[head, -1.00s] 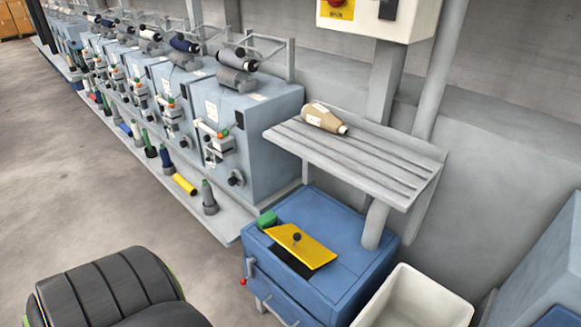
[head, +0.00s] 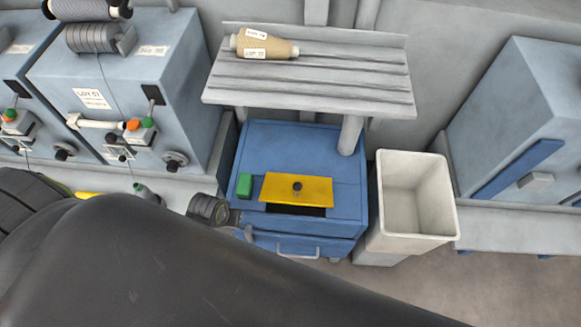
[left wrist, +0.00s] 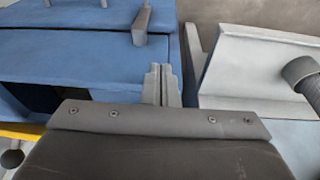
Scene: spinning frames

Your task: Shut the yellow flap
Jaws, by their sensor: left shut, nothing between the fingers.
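The yellow flap (head: 318,190) with a dark knob (head: 297,186) stands open on top of the blue cabinet (head: 300,140). A black opening (head: 295,210) shows along its near edge. In the left wrist view a strip of yellow (left wrist: 22,130) and the knob (left wrist: 12,158) show at the left edge. My left gripper (left wrist: 162,78) is shut and empty in that view, right of the flap and apart from it. In the head view its fingertips cannot be made out; my large dark arm crosses the lower part. My right gripper is not in view.
A green block (head: 244,184) sits left of the flap. A slatted shelf (head: 310,90) with a yarn cone (head: 262,45) overhangs behind. A white bin (head: 408,241) stands right of the cabinet. Machines (head: 120,85) line the left. The cabinet top right of the flap is clear.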

